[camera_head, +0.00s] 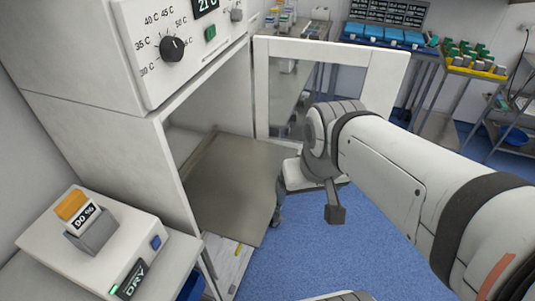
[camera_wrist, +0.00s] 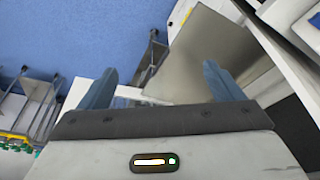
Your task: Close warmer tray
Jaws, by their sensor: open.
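The warmer tray (camera_head: 240,180) is a flat grey-brown metal plate that sticks out of the open front of the white warmer cabinet (camera_head: 85,125). In the wrist view the tray (camera_wrist: 210,45) lies beyond my fingers, mostly toward the right finger. My gripper (camera_wrist: 160,83) is open, with its two blue-grey fingers apart and nothing held between them. In the head view my gripper is at the tray's right edge, largely hidden by my wrist. I cannot tell whether a finger touches the tray.
The cabinet's glass door (camera_head: 335,60) stands open behind my arm. A white device with a DRY label (camera_head: 100,250) sits at lower left. A cart with blue bins (camera_head: 385,35) and a yellow rack (camera_head: 470,65) stand at the back. Blue floor (camera_head: 310,240) is clear beside the tray.

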